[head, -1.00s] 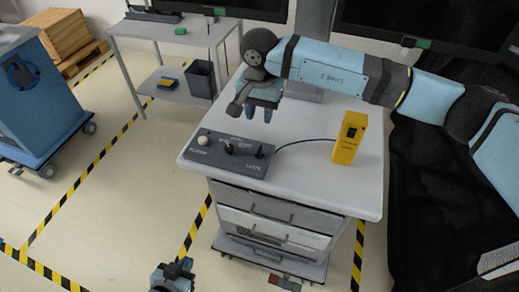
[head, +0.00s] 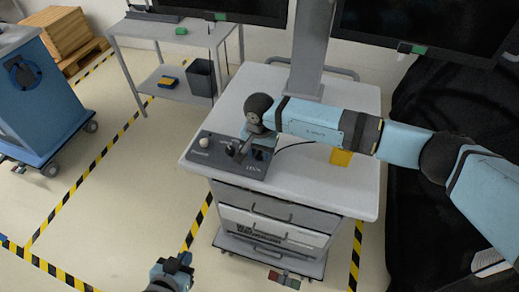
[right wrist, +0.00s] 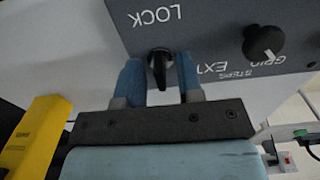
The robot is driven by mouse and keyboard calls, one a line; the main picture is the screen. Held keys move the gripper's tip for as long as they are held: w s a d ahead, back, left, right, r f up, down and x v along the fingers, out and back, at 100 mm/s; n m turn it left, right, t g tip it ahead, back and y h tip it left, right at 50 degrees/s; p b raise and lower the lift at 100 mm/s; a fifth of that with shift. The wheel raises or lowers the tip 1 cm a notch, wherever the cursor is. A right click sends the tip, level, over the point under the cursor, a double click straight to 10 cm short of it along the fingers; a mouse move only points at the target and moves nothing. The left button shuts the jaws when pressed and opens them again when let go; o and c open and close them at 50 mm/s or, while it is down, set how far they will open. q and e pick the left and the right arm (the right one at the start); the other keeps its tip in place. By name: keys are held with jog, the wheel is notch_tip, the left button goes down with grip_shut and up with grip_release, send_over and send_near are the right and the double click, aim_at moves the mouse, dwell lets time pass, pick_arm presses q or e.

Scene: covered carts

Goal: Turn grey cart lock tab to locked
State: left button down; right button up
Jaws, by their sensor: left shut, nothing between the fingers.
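The grey cart (head: 345,190) stands in the middle of the head view with a dark control panel (head: 215,157) on its top. In the right wrist view, the lock tab (right wrist: 159,66) is a small black knob on the panel beside the word LOCK. My right gripper (right wrist: 160,76) is open, its blue fingers on either side of the tab with a narrow gap each side. In the head view, my right gripper (head: 259,152) is over the panel's right end and hides the tab. My left gripper (head: 172,274) is shut and empty at the bottom edge, away from the cart.
A second knob (right wrist: 264,43) sits on the panel near the tab. A yellow box (head: 341,157) stands on the cart top, partly behind my right arm. A blue cart (head: 45,95) and a grey table (head: 165,30) stand left and behind. Striped tape marks the floor.

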grip_shut()
pick_arm(q)
jog(key=shift+s+d+f, duration=0.1)
jog(key=shift+f, duration=0.1)
pick_arm(e)
jog(key=shift+f+m+b, duration=0.2)
jog(key=shift+m+b, duration=0.5)
jog(key=shift+b, duration=0.3)
jog(key=m+b, duration=0.7)
jog(key=shift+m, duration=0.4)
jog(key=m+b, duration=0.3)
jog(key=m, duration=0.1)
jog(key=shift+m+b, duration=0.3)
jog(key=shift+b, duration=0.1)
pick_arm(q)
notch_tip(320, 180, down, 12)
jog(key=b, duration=0.2)
jog(key=shift+w+d+f+n+g, duration=0.2)
jog(key=shift+w+d+n+g, duration=0.1)
jog(key=shift+w+d+n, duration=0.15)
pick_arm(e)
jog(key=shift+r+m, duration=0.2)
jog(key=shift+m, duration=1.8)
pick_arm(q)
jog(key=shift+a, duration=0.2)
